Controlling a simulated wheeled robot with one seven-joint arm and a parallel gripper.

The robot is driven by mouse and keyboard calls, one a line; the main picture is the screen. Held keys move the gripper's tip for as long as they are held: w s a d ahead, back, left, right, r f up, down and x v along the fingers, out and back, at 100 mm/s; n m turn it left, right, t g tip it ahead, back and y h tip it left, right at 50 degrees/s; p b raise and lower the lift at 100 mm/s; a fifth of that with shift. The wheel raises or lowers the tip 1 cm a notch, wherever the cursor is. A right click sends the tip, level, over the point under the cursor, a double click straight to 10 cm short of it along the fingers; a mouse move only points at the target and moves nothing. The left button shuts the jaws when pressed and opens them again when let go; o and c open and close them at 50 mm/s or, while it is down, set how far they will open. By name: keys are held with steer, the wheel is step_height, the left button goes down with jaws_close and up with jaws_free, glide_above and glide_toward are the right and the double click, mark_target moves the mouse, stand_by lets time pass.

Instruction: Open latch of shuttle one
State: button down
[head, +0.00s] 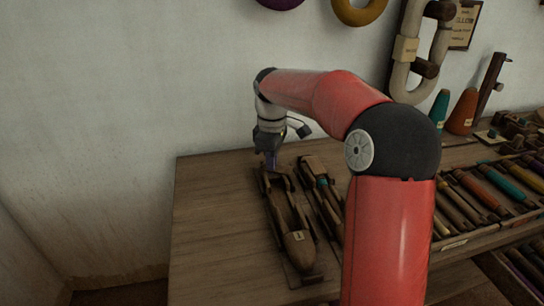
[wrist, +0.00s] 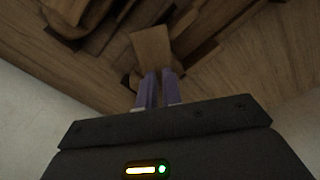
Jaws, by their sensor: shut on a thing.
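A dark wooden shuttle (head: 296,244) with a small pale label lies on the left part of the wooden table, its long body running away from me; I take it as shuttle one. My gripper (head: 270,160) points down at its far end. In the wrist view my gripper's two purple fingers (wrist: 159,88) are close together at a flat brown wooden piece (wrist: 152,46), which seems to be the latch. They are shut on it, but the contact is small and dark. The label's number is too small to read.
My arm hides some of the table (head: 215,220). A tray of colored bobbins (head: 490,188) and thread cones (head: 462,112) stand farther right. The table's left side is bare, with a wall behind.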

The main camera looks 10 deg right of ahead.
steer(key=n, duration=0.2)
steer(key=shift+n+p, duration=0.3)
steer(key=shift+n, duration=2)
steer(key=c, duration=1.8)
jaws_free()
steer(key=shift+r, duration=0.1)
step_height(320, 180, up, 7)
steer(key=shift+r, duration=0.3)
